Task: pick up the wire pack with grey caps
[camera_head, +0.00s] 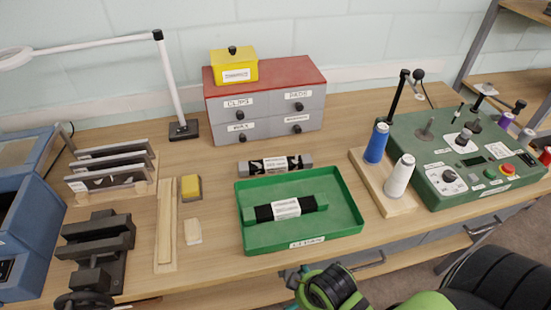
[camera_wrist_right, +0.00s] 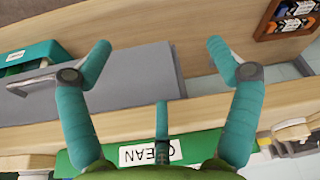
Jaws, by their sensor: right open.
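The wire pack with grey caps (camera_head: 275,164) lies flat on the bench behind the green tray (camera_head: 350,222), with black wires and a white label between its grey ends. A second pack (camera_head: 286,208), with green ends, lies inside the tray. My right gripper (camera_wrist_right: 160,52) is open and empty in the right wrist view, its teal fingers spread apart near the bench edge. In the head view my right arm (camera_head: 335,288) shows at the bottom, in front of the tray and well short of the grey-capped pack. My left gripper is out of view.
A red-topped drawer cabinet (camera_head: 268,97) stands behind the grey-capped pack. A wooden base (camera_head: 400,206) with blue and white spools and a green control box (camera_head: 450,155) are to the right.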

